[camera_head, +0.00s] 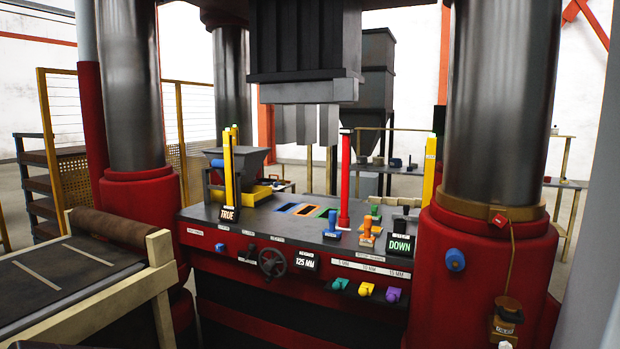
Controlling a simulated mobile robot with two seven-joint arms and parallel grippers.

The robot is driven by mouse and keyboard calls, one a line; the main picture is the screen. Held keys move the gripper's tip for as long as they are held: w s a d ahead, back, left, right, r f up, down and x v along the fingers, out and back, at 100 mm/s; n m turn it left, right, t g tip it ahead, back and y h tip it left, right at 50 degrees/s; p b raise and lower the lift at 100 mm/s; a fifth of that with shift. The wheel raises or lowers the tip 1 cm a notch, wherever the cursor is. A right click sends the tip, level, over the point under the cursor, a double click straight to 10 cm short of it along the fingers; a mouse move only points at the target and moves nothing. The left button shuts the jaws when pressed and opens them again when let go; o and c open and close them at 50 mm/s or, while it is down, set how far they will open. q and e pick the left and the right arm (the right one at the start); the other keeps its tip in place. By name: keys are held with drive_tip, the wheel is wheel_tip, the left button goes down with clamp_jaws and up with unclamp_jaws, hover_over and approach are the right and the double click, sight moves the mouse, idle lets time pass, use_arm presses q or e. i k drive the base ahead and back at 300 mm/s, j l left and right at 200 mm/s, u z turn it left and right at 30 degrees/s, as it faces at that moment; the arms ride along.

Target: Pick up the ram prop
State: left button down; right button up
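A slim red post (345,181) with a dark cap and a wider foot stands upright on the press table (265,222). It looks like the ram prop, though no label on it can be read. Its top is near the grey punches (306,124) under the dark ram (304,45); I cannot tell whether they touch. Neither of my grippers is in view.
Yellow posts (429,170) stand at both sides of the table. A handwheel (272,262) and coloured knobs (366,289) stick out in front. A conveyor (50,285) is at left.

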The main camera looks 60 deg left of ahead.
sight(346, 133)
drive_tip(key=u, duration=1.7)
drive_tip(key=i+j+z, duration=0.3)
drive_tip(key=i+j, duration=0.9)
drive_tip(key=i, duration=0.05)
